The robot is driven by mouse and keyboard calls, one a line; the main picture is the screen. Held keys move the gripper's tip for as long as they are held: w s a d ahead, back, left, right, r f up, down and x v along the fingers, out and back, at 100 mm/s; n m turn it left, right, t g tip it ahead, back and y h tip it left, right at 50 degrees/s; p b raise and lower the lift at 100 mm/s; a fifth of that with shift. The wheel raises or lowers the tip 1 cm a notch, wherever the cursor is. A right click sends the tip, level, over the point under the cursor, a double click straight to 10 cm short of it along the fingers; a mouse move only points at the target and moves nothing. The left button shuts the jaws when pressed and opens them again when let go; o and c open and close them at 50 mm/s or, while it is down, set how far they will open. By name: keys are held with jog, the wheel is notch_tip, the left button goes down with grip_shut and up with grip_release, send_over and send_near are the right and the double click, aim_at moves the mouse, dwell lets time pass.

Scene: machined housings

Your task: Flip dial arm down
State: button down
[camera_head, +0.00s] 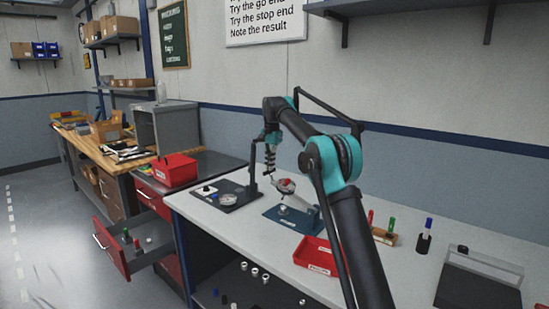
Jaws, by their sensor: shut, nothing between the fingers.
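A blue base plate (312,222) lies on the white bench top. On it stands a fixture with a round dial-like piece (286,185), marked red and white, and a pale grey angled arm (303,203) that slants down to the right. The dial-like piece sits at the raised upper left end, above the plate. My gripper (270,169) points down just to the upper left of it and is shut and empty. It looks apart from the dial, but it is small and I cannot tell the exact gap.
A dark plate with a black upright post (252,168) stands left of my gripper. A red bin (318,255) sits in front, a wooden block with markers (384,236) to the right, and a grey case (478,280) at far right. A red drawer (112,247) hangs open at left.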

notch_tip(320, 180, down, 8)
jog(key=w+a, duration=0.1)
jog(key=a, duration=0.1)
jog(key=shift+w+a, duration=0.3)
jog(key=shift+w, duration=0.05)
dwell(0.3)
notch_tip(320, 180, up, 8)
jog(key=shift+d, duration=0.2)
dwell(0.4)
jog(key=shift+r, duration=0.1)
jog(key=shift+s, duration=0.1)
